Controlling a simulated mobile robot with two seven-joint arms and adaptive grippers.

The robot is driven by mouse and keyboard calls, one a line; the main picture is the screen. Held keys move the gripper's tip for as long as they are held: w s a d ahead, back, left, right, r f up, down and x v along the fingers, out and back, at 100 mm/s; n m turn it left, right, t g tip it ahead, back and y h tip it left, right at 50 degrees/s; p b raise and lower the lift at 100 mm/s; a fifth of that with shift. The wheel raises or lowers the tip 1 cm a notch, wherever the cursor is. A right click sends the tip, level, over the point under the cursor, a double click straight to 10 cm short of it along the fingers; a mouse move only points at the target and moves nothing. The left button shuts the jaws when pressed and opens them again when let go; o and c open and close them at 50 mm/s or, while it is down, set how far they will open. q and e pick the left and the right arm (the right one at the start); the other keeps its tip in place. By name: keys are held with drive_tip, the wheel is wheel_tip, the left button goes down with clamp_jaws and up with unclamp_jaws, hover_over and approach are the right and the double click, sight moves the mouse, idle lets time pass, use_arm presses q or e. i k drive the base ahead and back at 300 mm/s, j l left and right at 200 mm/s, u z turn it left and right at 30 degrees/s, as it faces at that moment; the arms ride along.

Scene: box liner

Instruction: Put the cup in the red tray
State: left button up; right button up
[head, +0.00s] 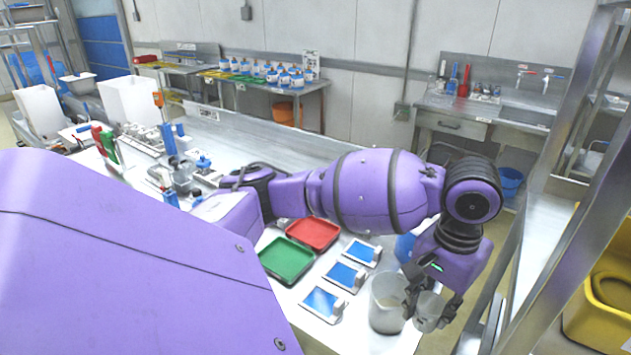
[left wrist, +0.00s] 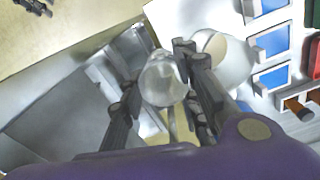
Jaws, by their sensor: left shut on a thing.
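A small clear cup (head: 428,312) is held between the fingers of my left gripper (head: 432,298) at the lower right of the head view. In the left wrist view the cup (left wrist: 162,82) sits between the two dark fingers of the left gripper (left wrist: 160,95). The red tray (head: 313,234) lies on the white table, left of and farther back than the gripper. It looks empty in the head view. My right gripper is not in view.
A larger clear beaker (head: 386,305) stands just left of the held cup. Several blue-topped devices (head: 345,274) lie between the beaker and the trays. A green tray (head: 287,261) is in front of the red one. A metal rack (head: 545,230) stands at the right.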

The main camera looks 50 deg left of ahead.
sight(313, 234)
drive_tip(key=k+j, duration=0.1)
drive_tip(key=j, duration=0.6)
drive_tip(key=i+j, duration=0.1)
drive_tip(key=j, duration=0.55)
